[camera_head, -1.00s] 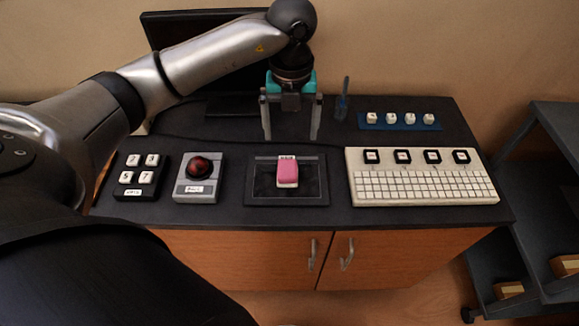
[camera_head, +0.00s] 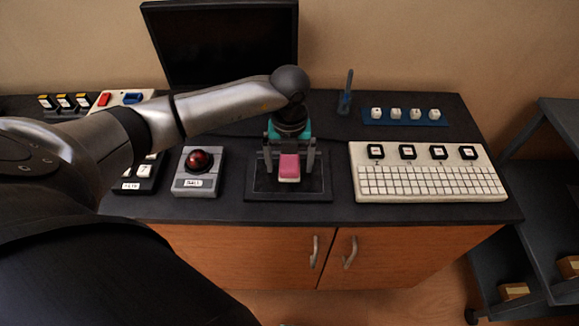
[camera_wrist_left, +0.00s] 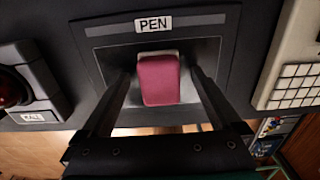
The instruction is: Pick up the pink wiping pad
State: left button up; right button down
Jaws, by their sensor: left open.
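The pink wiping pad (camera_head: 289,168) has a pale underside and rests on a dark square panel (camera_head: 257,190) on the desk. In the left wrist view the pad (camera_wrist_left: 158,80) lies between the two fingers, and the panel (camera_wrist_left: 215,45) carries a label reading "PEN". My left gripper (camera_head: 290,172) is open, with one finger on each side of the pad. In the left wrist view its fingers (camera_wrist_left: 158,90) show gaps to the pad on both sides. My right gripper is not in view.
A red button box (camera_head: 183,186) stands left of the panel and a white keyboard unit (camera_head: 430,197) stands right. A monitor (camera_head: 225,45), a blue strip of white cubes (camera_head: 405,118) and an upright blue pen-like object (camera_head: 346,93) are behind.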

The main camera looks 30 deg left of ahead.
aim_at(290, 162)
pick_arm(q)
jog(key=shift+c, duration=1.4)
grip_shut()
jog(key=shift+r, duration=0.15)
notch_tip(290, 162, up, 20)
jog(key=p, duration=0.3)
jog(key=shift+c, duration=1.7)
grip_release()
jog(key=c, duration=0.7)
